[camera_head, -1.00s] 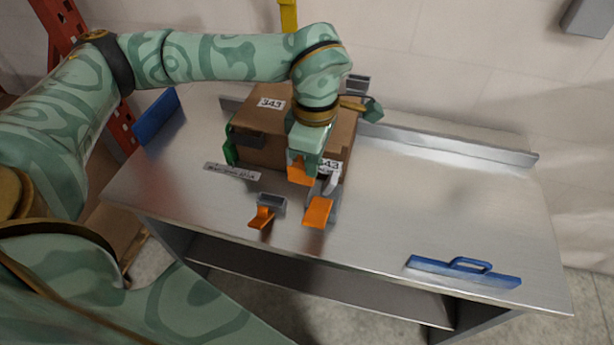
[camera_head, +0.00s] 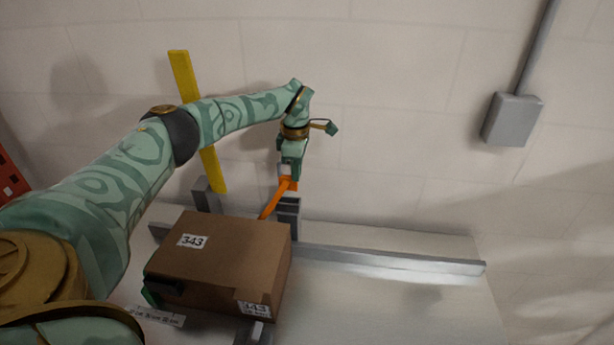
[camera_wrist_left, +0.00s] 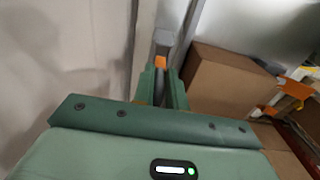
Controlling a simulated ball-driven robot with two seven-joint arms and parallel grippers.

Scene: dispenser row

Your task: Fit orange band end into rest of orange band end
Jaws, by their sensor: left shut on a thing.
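My left gripper (camera_head: 288,177) is shut on the orange band end (camera_head: 291,185), above the far right corner of the cardboard box (camera_head: 225,255). An orange strip (camera_head: 268,205) slants from it down to the left and passes behind the box. A grey bracket (camera_head: 288,207), which looks like a rest, stands just below the gripper at the table's back edge; I cannot tell whether the band end touches it. In the left wrist view a bit of orange (camera_wrist_left: 161,62) shows at the fingertips, with a grey piece (camera_wrist_left: 162,42) beyond. My right gripper is not in view.
A second grey bracket (camera_head: 205,194) stands behind the box near a yellow upright bar (camera_head: 198,120). A low metal rail (camera_head: 390,261) runs along the table's back edge. The metal table (camera_head: 410,305) is clear to the right of the box.

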